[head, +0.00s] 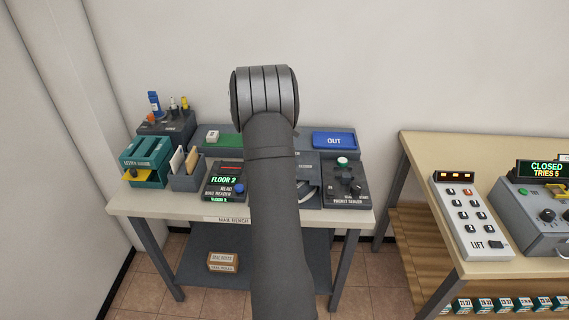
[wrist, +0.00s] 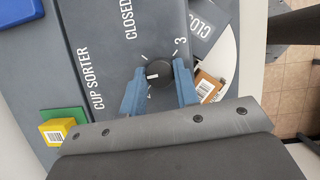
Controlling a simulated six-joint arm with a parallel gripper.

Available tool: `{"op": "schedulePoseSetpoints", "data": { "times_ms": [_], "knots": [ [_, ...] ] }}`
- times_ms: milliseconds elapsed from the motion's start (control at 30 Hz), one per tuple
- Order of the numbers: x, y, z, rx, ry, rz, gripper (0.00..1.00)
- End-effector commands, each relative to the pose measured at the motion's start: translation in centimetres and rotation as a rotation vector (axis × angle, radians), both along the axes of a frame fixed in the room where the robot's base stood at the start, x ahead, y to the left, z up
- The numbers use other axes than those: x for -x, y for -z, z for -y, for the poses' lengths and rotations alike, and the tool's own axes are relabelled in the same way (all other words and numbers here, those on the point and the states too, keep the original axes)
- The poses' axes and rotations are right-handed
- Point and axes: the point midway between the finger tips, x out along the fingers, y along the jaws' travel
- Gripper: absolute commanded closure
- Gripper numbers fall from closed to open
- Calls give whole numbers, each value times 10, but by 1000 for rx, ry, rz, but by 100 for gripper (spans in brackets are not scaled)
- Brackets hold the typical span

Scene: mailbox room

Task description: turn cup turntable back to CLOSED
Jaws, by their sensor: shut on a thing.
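In the wrist view, the two blue fingers of my gripper (wrist: 160,90) are shut on a round black knob (wrist: 159,74) on the grey cup sorter panel (wrist: 100,55). A white mark on the knob points left in the picture. The word CLOSED stands above and to the left of the knob, and a 3 stands above and to the right; another label below is mostly covered. Right of the knob, part of a white round turntable (wrist: 228,55) shows, with a brown barcoded block (wrist: 208,86) by it. In the head view my arm hides the gripper and most of the sorter.
A yellow barcoded block (wrist: 57,131) lies at lower left.

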Motion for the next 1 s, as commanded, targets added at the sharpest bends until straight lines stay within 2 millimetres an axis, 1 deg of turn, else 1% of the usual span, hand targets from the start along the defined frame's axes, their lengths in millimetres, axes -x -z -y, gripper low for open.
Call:
{"op": "schedulePoseSetpoints", "data": {
  "times_ms": [1000],
  "knots": [
    [-4,-1,1,-1,509,1,100]
  ]
}}
